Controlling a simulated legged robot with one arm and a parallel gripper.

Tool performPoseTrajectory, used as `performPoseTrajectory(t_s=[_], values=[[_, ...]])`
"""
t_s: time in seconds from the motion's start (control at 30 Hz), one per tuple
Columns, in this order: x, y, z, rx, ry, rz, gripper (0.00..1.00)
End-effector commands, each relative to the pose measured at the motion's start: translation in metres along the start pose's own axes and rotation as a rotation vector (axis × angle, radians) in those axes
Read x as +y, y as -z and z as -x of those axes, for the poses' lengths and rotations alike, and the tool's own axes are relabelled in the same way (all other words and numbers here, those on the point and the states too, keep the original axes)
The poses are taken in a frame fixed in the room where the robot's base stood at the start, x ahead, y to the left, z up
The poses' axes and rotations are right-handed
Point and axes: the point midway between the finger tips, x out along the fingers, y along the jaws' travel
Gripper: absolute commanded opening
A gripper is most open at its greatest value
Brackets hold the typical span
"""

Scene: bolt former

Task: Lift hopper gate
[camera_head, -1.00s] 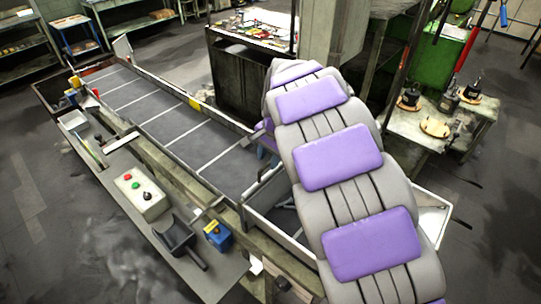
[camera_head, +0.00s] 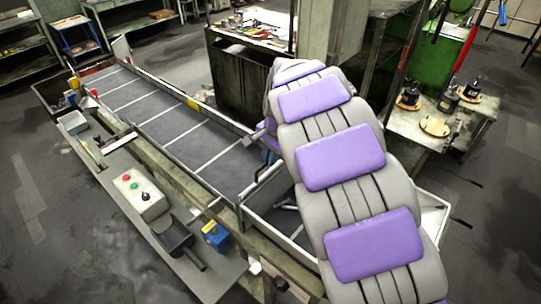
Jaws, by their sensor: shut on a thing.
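The hopper gate (camera_head: 264,190) is a grey metal panel across the near end of the long conveyor-like hopper bed. Its dark upper edge shows just left of my arm. My grey and purple arm stretches from the bottom right toward the upper middle and covers much of the gate's right side. Only a small purple and dark part of my gripper (camera_head: 268,140) shows beside the arm, close above the gate's upper edge. The fingertips and their contact are mostly hidden behind the arm.
A grey side shelf holds a button box (camera_head: 141,195), a black scoop-like tool (camera_head: 174,236) and a blue box with a yellow top (camera_head: 216,238). A work table (camera_head: 440,125) with black parts stands at right. Open floor lies at left.

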Motion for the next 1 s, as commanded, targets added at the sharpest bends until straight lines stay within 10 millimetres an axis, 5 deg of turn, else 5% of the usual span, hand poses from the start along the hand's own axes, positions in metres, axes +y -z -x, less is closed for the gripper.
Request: performPoseTrajectory(t_s=[0.23, 0.53, 0.87, 0.9, 1.0], values=[[-0.002, -0.002, 0.012, -0.003, -0.001, 0.001, 0.0], [-0.016, -0.002, 0.076, 0.002, 0.006, 0.003, 0.0], [-0.015, -0.002, 0.078, -0.001, 0.001, 0.001, 0.0], [-0.015, -0.002, 0.077, -0.002, 0.0, 0.001, 0.15], [-0.015, -0.001, 0.077, -0.002, 0.0, 0.001, 0.25]])
